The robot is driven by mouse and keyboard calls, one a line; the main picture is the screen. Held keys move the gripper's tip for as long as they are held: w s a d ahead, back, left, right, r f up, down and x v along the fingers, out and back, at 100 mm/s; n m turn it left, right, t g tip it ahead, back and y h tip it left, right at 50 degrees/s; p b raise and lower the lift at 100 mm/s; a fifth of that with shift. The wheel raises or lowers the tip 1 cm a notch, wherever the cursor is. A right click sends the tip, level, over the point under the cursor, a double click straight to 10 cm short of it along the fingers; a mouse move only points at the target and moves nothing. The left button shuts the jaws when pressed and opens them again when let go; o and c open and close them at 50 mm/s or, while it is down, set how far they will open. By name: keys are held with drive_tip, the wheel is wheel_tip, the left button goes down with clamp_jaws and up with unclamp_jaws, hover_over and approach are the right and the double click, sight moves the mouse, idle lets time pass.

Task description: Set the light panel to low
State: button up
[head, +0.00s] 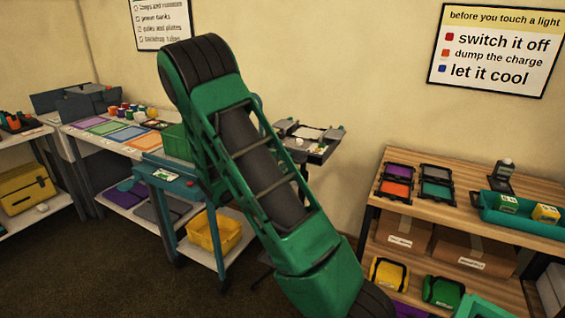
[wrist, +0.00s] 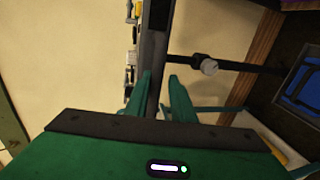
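A grey stand-mounted tray (head: 322,149) with a pale panel (head: 308,133) and small parts on it stands behind my arm in the head view. Its left side is hidden by my arm. I cannot tell for certain that this is the light panel, or read its setting. In the wrist view, my gripper (wrist: 161,76) shows two green fingers with a gap between them. A dark bar (wrist: 153,42), perhaps the tray's edge, runs down between the fingers; I cannot tell whether they touch it. My gripper is hidden in the head view.
In the wrist view, a dark post with a round knob (wrist: 209,67) lies right of the fingers. A wooden shelf (head: 462,190) with trays stands at right in the head view. A table with coloured mats (head: 124,134) stands at left, beside a blue-topped cart (head: 165,179).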

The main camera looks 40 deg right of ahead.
idle(0.3)
drive_tip(key=v, duration=1)
drive_tip(key=shift+a, duration=0.35)
drive_tip(key=shift+s, duration=0.1)
drive_tip(key=s+f+m+g+y, duration=0.3)
drive_tip(key=s+m+g+y, duration=0.35)
drive_tip(key=s, duration=0.95)
drive_tip(key=s+a+r+m+t+y, duration=0.1)
drive_tip(key=s+a+r+m+y, duration=0.2)
drive_tip(key=s+a+y, duration=0.5)
drive_tip(key=s+a+r, duration=0.1)
drive_tip(key=s+a, duration=0.4)
drive_tip(key=s, duration=0.1)
drive_tip(key=shift+s+a+m+t, duration=0.25)
drive_tip(key=shift+a+m+t, duration=0.1)
